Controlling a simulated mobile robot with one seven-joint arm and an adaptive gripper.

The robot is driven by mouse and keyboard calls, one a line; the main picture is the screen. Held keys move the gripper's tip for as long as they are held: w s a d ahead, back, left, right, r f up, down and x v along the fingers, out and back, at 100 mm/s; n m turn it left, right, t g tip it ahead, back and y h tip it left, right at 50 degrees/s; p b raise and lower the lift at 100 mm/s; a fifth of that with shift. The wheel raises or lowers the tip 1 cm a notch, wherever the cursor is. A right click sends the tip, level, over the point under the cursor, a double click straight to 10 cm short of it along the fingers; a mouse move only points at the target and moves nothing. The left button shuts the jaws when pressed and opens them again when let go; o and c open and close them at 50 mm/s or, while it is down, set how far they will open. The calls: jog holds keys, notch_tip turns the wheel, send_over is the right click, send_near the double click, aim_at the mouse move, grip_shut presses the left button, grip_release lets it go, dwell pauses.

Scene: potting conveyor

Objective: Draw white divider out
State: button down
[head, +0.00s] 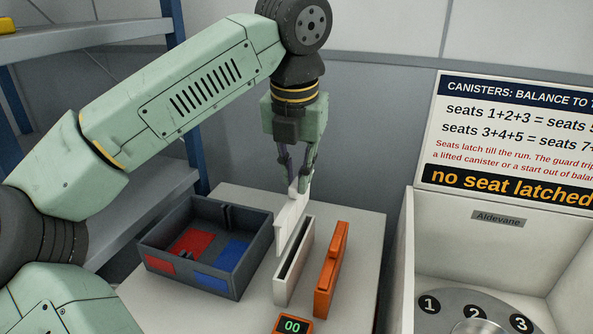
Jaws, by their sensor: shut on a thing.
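The white divider (289,228) is a thin upright panel in the head view. My gripper (300,180) is above it, pointing down, with its fingers shut on the divider's top tab. The divider stands behind and slightly left of a white slotted holder (294,270), whose dark slot shows open along the top. The divider's lower edge is partly hidden by the holder, so I cannot tell whether it is fully clear of the slot.
A dark bin (208,247) with red and blue patches stands left on the white table (356,226). An orange block (330,270) stands right of the holder. A small display (293,325) reads 00. A machine with numbered seats (466,312) is at right.

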jog(key=shift+w+p+v, duration=0.25)
jog(key=shift+p+v, duration=0.6)
jog(key=shift+v, duration=0.35)
jog(key=shift+w+p+v, duration=0.25)
jog(key=shift+p+v, duration=0.6)
jog(key=shift+v, duration=0.35)
jog(key=shift+w+v, duration=0.2)
jog(key=shift+v, duration=0.85)
